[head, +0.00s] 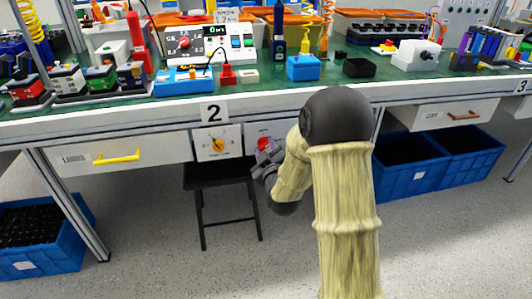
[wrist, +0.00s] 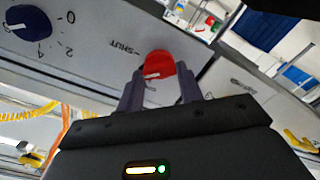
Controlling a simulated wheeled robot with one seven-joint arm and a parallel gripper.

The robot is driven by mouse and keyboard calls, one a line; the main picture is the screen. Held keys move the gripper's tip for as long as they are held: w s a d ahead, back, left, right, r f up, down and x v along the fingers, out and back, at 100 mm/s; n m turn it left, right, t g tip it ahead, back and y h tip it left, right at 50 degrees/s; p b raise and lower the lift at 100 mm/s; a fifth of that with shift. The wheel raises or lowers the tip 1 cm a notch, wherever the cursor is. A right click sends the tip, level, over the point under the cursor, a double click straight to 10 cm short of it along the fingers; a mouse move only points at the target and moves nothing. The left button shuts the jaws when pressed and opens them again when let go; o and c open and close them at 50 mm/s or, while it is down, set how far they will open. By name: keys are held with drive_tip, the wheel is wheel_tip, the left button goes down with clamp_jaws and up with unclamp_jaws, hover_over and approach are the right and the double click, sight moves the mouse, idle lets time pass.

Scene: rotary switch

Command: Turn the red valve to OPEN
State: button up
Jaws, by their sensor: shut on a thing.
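The red valve (wrist: 158,64) is a round red knob with a white mark, on a light grey panel. The white mark lies on its lower left in the wrist view. The word SHUT (wrist: 124,46) shows upside down to the left of the knob there; no OPEN label is visible. My gripper (wrist: 158,90) is shut on the red valve, one dark finger on each side. In the head view the red valve (head: 264,143) shows just above my gripper (head: 266,156), under the bench edge.
An orange dial (head: 217,145) sits on a panel left of the valve. A blue knob (wrist: 37,25) with numbers is near my gripper in the wrist view. A black stool (head: 218,178) stands below. Blue crates (head: 405,180) stand right, and the bench top (head: 120,108) is crowded.

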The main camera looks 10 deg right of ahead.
drive_tip(key=n+b, duration=0.1)
drive_tip(key=n, duration=0.4)
drive_tip(key=shift+a+f+n, duration=0.1)
drive_tip(key=shift+a+n, duration=0.05)
drive_tip(key=shift+n, duration=2.35)
drive_tip(key=shift+f, duration=0.1)
drive_tip(key=o, duration=1)
